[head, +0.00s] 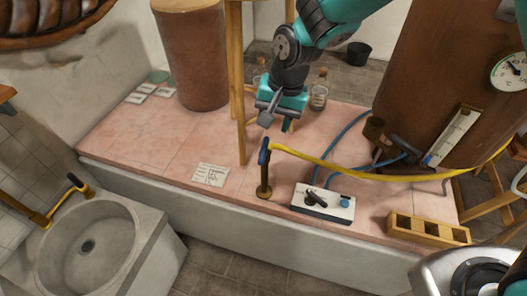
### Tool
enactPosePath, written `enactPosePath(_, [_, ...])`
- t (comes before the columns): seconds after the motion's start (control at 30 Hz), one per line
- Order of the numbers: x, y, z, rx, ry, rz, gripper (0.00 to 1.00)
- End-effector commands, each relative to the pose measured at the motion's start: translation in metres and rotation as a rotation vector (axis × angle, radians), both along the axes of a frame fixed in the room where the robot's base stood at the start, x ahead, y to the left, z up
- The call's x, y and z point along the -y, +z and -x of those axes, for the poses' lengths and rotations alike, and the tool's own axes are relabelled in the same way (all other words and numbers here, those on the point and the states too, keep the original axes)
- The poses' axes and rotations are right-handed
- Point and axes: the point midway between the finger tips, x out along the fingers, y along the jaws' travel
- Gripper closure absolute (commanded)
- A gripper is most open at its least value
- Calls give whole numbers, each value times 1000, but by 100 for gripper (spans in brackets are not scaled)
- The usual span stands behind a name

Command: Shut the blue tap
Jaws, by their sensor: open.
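The blue tap (264,151) is a small blue lever on top of an upright brass standpipe (264,180). It stands near the front edge of the pink tiled ledge (150,150). A yellow hose (340,171) runs from the tap's top to the right. My gripper (277,117) is open and empty, pointing down, above and slightly behind the tap in the picture. A gap shows between its fingers and the blue lever. Whether the tap is open or shut cannot be told.
A white control box (323,203) with knobs and blue tubes sits right of the standpipe. A wooden rack (428,230) lies farther right. A wooden post (238,100) rises close left of my gripper. A glass bottle (319,92) stands behind. A stone basin (88,245) is front left.

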Motion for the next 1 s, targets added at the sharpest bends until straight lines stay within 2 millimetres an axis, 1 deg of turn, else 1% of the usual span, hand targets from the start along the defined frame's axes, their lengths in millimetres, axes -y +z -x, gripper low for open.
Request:
enactPosePath(0.03, [-2,-13,1,-6,1,3,55])
enactPosePath(0.3, [-14,-73,-2,-4,3,2,55])
enactPosePath(0.4, [-17,-92,-3,-3,3,1,55])
enactPosePath(0.5, [-20,-106,-4,-1,2,1,55])
enactPosePath(0.6, [-22,-116,-4,-1,2,1,55])
enactPosePath(0.7, [-23,-121,-5,0,2,0,55])
enactPosePath(1.0, [-24,-123,-5,1,2,-1,55])
